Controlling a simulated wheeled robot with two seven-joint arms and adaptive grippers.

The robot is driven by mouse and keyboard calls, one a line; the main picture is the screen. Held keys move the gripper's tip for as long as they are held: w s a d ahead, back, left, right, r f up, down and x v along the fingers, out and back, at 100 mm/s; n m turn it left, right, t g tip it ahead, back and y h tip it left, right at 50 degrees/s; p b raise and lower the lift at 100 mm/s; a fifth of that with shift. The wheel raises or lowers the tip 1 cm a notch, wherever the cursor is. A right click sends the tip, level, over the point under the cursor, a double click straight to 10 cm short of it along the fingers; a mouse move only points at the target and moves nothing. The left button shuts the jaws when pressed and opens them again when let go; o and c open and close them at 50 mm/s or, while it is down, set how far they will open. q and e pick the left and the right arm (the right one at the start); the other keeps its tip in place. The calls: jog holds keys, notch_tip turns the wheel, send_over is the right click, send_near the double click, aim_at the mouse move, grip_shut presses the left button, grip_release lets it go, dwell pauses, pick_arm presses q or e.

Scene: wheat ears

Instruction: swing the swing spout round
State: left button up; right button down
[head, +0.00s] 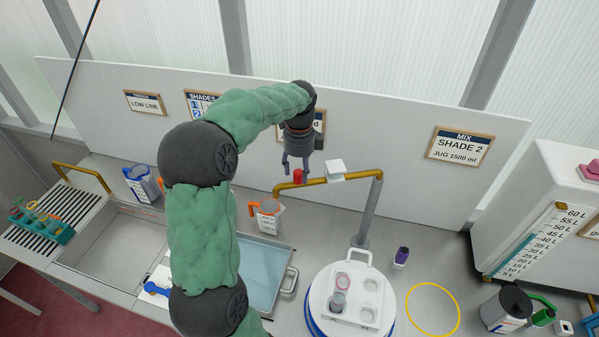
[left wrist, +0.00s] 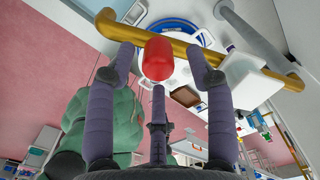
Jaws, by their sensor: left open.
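The swing spout (head: 350,177) is a brass-coloured pipe running left from the top of a grey post (head: 367,215). A red knob (head: 299,176) stands on it near its left end, and a white block (head: 336,169) sits closer to the post. My left gripper (head: 296,166) is open, fingers down, over the red knob. In the left wrist view the knob (left wrist: 158,60) lies between the spread fingers (left wrist: 160,58), with the spout (left wrist: 215,57) behind it. I cannot tell whether any finger touches it. My right gripper is not in view.
Below the spout are a jug with an orange rim (head: 268,216), a blue-grey tray (head: 262,278) and a round white stand (head: 318,300) holding cups. A small purple-topped bottle (head: 401,257) and a yellow ring (head: 433,310) are to the right. A pale sign board (head: 390,130) rises behind.

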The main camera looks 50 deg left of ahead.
pick_arm(q)
notch_tip(320, 180, up, 10)
jog(key=shift+r, duration=0.2)
dwell(0.7)
